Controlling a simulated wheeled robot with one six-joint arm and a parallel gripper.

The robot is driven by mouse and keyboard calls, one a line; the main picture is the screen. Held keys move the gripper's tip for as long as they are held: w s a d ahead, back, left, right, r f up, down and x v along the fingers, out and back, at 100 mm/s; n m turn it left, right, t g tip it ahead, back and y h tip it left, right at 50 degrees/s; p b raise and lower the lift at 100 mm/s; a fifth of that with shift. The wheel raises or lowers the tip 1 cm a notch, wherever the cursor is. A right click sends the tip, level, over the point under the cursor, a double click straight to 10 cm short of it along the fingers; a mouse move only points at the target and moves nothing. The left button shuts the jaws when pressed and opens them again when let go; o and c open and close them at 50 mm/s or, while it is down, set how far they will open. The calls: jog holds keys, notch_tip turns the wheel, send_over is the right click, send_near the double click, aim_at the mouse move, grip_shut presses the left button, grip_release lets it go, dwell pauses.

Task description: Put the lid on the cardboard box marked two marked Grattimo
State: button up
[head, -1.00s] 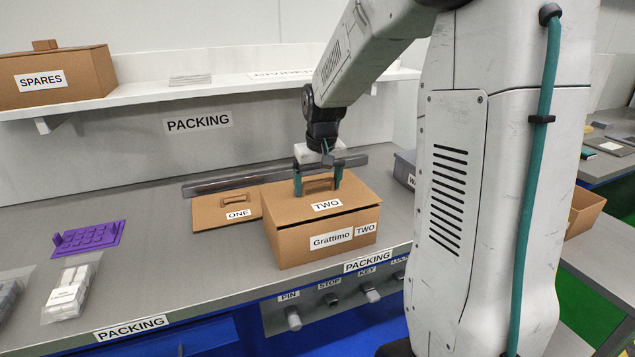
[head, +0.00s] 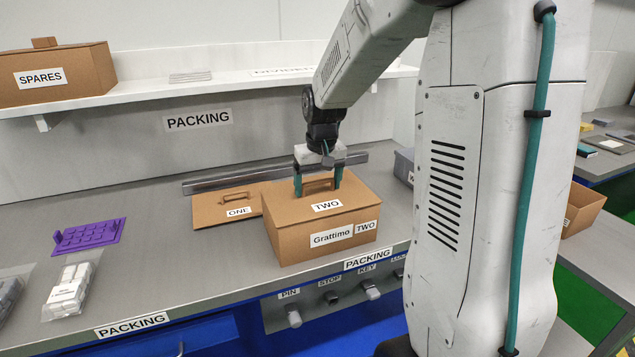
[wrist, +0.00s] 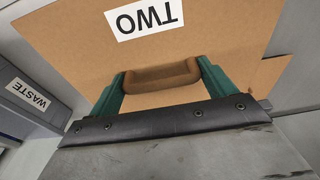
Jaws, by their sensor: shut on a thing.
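The cardboard box (head: 290,246) marked Grattimo and TWO stands on the grey bench. Its lid (head: 350,195), labelled TWO, lies over the box top, and I see no clear gap along the front edge. My gripper (head: 318,184) is above the lid with its green fingers at both ends of the lid's handle, shut on it. In the wrist view the fingers flank the brown handle (wrist: 162,76), with the lid (wrist: 215,45) and its TWO label beneath. The far edge of the lid is partly hidden by the gripper.
A lid marked ONE (head: 210,210) lies flat just left of the box. A purple tray (head: 89,236) and bagged white items (head: 70,290) lie further left. A grey WASTE bin (wrist: 28,100) is beside the box. The SPARES box (head: 60,75) sits on the shelf.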

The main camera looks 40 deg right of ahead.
aim_at(318, 181)
jog(key=o, duration=0.9)
jog(key=shift+r, duration=3.5)
jog(key=s, duration=0.1)
jog(key=s+a+f, duration=0.1)
jog(key=s+g, duration=0.1)
jog(key=shift+s+a+f, duration=0.1)
jog(key=shift+a+f, duration=0.05)
jog(key=shift+f, duration=0.15)
jog(key=s+a+r+n, duration=0.1)
jog(key=s+a, duration=0.4)
jog(key=s, duration=0.3)
jog(key=s+a+n, duration=0.1)
jog(key=s+a, duration=0.4)
jog(key=s, duration=0.3)
jog(key=s+a+r+n, duration=0.1)
jog(key=s+a, duration=0.4)
jog(key=s, duration=0.3)
jog(key=shift+a+r+t, duration=0.3)
jog(key=shift+a, duration=0.05)
